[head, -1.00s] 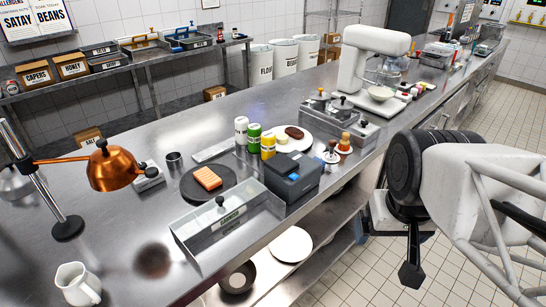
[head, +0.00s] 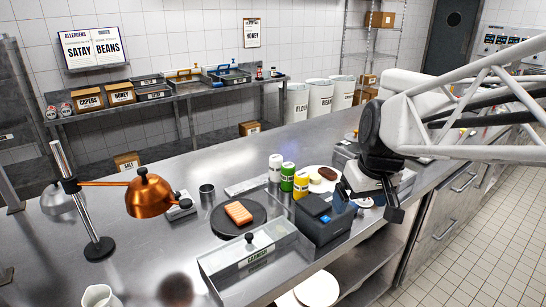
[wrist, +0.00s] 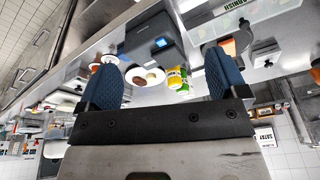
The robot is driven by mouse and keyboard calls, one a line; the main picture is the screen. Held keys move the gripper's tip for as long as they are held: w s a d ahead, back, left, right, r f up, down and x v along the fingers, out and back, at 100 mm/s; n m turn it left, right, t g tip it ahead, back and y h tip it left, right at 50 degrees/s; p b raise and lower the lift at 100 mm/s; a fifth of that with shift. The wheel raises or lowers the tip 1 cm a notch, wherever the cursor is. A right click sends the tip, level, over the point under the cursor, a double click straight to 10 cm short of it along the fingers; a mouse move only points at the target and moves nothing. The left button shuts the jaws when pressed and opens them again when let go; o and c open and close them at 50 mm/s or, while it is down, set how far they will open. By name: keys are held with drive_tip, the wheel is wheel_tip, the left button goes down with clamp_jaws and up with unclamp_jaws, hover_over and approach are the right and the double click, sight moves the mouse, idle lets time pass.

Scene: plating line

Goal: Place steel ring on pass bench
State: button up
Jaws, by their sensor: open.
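A small grey metal cylinder (head: 207,192), which looks like the steel ring, stands upright on the steel bench (head: 150,258) in the head view. It is between the copper lamp and the dark round board. My gripper (head: 370,204) is to its right, above the bench's front side near the black box. In the wrist view, my gripper's two blue fingers (wrist: 162,78) are wide apart with nothing held between them. I cannot make out the ring in the wrist view. The head view does not show whether the cylinder is hollow through.
The copper lamp (head: 148,195) leans over the bench left of the ring. The dark board (head: 261,219) carries an orange block. A clear-fronted bin (head: 245,262), the black box (head: 325,224) and several bottles (head: 287,177) stand between the ring and my gripper.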

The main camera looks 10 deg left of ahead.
drive_tip(key=w+a+f+n+y, duration=0.1)
drive_tip(key=w+a+n, duration=0.2)
drive_tip(key=w+a, duration=0.65)
drive_tip(key=n+g+y, duration=0.2)
drive_tip(key=n, duration=0.7)
hover_over(214, 198)
wheel_tip(214, 198, down, 16)
drive_tip(key=shift+w+d+f, duration=0.1)
drive_tip(key=shift+w+d, duration=0.3)
drive_tip(key=shift+w, duration=0.05)
drive_tip(key=shift+x, duration=1.3)
drive_tip(key=shift+f, duration=0.1)
